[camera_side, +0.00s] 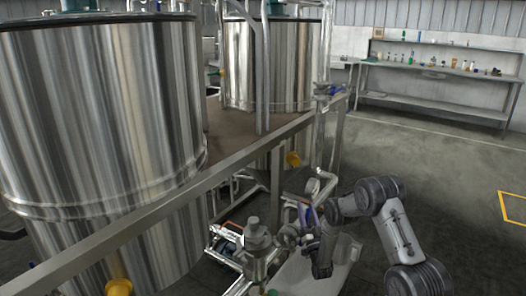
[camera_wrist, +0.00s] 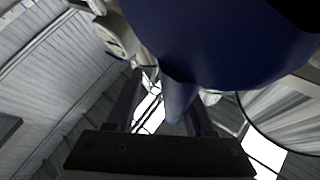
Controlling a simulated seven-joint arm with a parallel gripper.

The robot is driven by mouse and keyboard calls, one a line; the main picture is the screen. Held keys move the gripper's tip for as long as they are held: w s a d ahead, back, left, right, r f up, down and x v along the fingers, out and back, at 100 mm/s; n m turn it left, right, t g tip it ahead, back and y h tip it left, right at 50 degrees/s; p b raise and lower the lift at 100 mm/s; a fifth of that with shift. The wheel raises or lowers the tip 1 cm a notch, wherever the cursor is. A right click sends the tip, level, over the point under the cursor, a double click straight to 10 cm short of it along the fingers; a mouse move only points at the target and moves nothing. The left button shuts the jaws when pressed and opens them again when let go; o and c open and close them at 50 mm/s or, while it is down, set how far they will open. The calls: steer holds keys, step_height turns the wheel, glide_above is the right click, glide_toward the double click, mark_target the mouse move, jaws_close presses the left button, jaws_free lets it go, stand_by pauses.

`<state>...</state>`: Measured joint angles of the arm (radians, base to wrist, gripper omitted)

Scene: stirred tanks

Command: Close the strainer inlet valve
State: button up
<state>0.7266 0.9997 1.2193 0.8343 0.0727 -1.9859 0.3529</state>
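A blue valve handle (camera_side: 307,213) stands on the pipework just left of my arm in the side view. I cannot tell for certain that it belongs to the strainer inlet valve. In the wrist view a large dark blue handle (camera_wrist: 220,40) fills the upper middle, very close to the camera. Its narrower blue part (camera_wrist: 178,98) reaches down between the fingers of my gripper (camera_wrist: 168,108). The fingers are apart, with a gap visible on the left of the blue part. Contact on the right is unclear. In the side view my gripper is small and partly hidden among the fittings.
A metal valve body or strainer (camera_side: 257,240) stands left of my arm, with pipes around it. A round pale fitting (camera_wrist: 118,38) shows upper left in the wrist view. The floor at right is clear.

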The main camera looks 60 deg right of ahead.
steer(key=d+f+m+g+y, duration=0.5)
steer(key=d+f+m+g, duration=0.15)
steer(key=f+m, duration=0.2)
steer(key=v, duration=1.4)
steer(key=w+a+r+n+t+y, duration=0.1)
steer(key=w+a+r+t, duration=0.2)
steer(key=w+r, duration=0.3)
steer(key=w+a+r+n+t+y, duration=0.1)
steer(key=w+a+r+t, duration=0.2)
steer(key=w+r, duration=0.4)
steer(key=w+a+r+n+t+y, duration=0.1)
steer(key=w+r+t, duration=0.4)
steer(key=r, duration=1.4)
steer(key=shift+w+a+r+n+y, duration=0.4)
steer(key=shift+w+a+y, duration=0.3)
steer(key=shift+a, duration=0.3)
